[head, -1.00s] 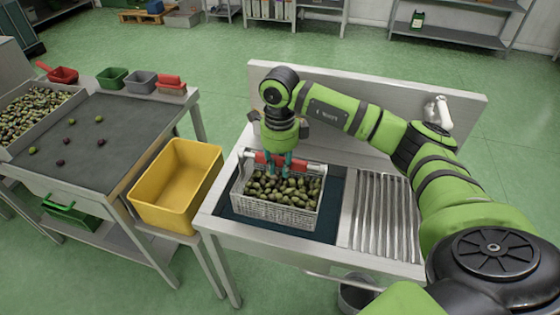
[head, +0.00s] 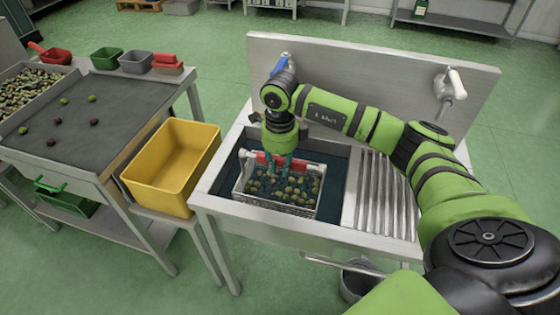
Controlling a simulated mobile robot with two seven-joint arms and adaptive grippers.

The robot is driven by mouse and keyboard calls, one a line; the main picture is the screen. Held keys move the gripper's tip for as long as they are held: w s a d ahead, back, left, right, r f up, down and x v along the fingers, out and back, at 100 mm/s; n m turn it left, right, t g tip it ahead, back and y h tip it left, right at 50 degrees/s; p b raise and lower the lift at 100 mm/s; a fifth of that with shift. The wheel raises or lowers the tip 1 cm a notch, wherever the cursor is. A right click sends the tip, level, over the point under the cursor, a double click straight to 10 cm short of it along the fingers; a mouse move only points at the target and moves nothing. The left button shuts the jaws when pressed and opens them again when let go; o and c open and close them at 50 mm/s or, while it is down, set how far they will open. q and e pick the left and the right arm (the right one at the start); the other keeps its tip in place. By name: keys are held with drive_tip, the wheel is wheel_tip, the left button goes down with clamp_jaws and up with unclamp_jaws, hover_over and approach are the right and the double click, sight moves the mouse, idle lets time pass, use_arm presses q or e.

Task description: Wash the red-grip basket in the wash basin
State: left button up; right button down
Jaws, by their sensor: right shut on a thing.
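The red-grip basket (head: 275,204) is a pale perforated basket full of olives (head: 290,188). It sits low inside the wash basin (head: 335,178), whose inside is dark, on the left of the steel sink unit. The olives look darker and partly covered, as if by water. My right gripper (head: 276,168) comes from above and is shut on the basket's red grip (head: 270,158). The gripper hides part of the grip and some olives. My left gripper is not in view.
A ribbed drainboard (head: 380,195) lies right of the basin. A blue-handled tap (head: 280,65) and a white-handled tap (head: 452,82) are on the back panel. A yellow crate (head: 172,165) stands left of the basin, beside the sorting table (head: 90,115).

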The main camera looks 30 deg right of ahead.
sight(279, 191)
drive_tip(key=shift+f+b, duration=2.25)
drive_tip(key=shift+f, duration=1.25)
drive_tip(key=shift+w+a, duration=0.1)
drive_tip(key=shift+w, duration=0.05)
